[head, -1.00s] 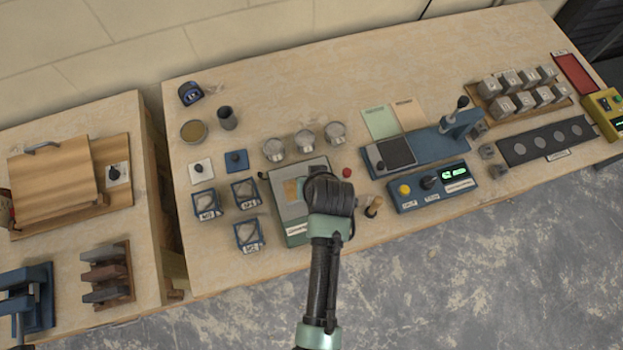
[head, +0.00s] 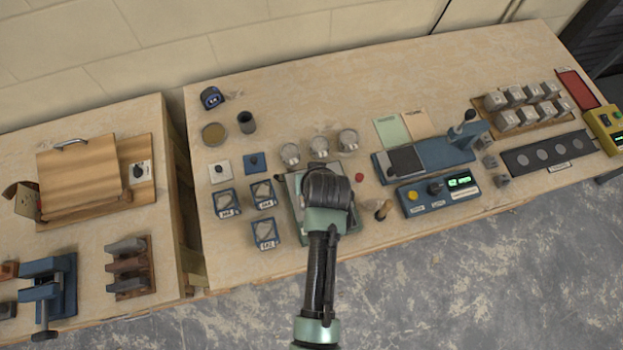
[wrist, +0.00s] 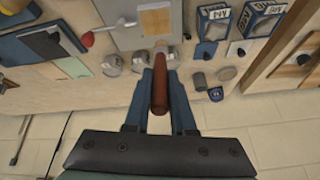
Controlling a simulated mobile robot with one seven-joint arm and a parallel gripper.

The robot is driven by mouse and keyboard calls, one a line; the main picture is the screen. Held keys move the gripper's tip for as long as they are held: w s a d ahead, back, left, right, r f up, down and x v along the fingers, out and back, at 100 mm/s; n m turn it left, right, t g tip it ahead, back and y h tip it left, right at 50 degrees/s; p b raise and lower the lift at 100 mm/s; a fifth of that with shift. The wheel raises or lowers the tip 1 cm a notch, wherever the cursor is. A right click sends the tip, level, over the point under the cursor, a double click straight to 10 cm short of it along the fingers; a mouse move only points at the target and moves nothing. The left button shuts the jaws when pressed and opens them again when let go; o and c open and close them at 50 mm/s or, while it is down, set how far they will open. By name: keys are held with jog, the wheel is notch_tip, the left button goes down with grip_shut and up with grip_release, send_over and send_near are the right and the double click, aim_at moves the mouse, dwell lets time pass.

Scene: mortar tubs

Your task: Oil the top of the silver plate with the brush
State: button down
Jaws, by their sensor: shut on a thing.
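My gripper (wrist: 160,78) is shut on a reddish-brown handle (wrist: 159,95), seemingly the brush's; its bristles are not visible. In the head view my wrist (head: 328,188) hides the fingers and the brush. A flat silver-grey plate (wrist: 122,32) with a tan patch (wrist: 155,21) lies just beyond the handle's end in the wrist view; I cannot tell whether the brush touches it. In the head view my wrist covers most of this plate, and part of its green base (head: 296,222) shows.
Several round metal pots (head: 318,147) stand behind the plate. Blue-framed tubs (head: 226,203) are on its left. A red knob (head: 359,177), a wooden-handled tool (head: 383,209) and a blue control box (head: 437,193) are on its right.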

jog(key=shift+r+p, duration=1)
jog(key=shift+r, duration=0.55)
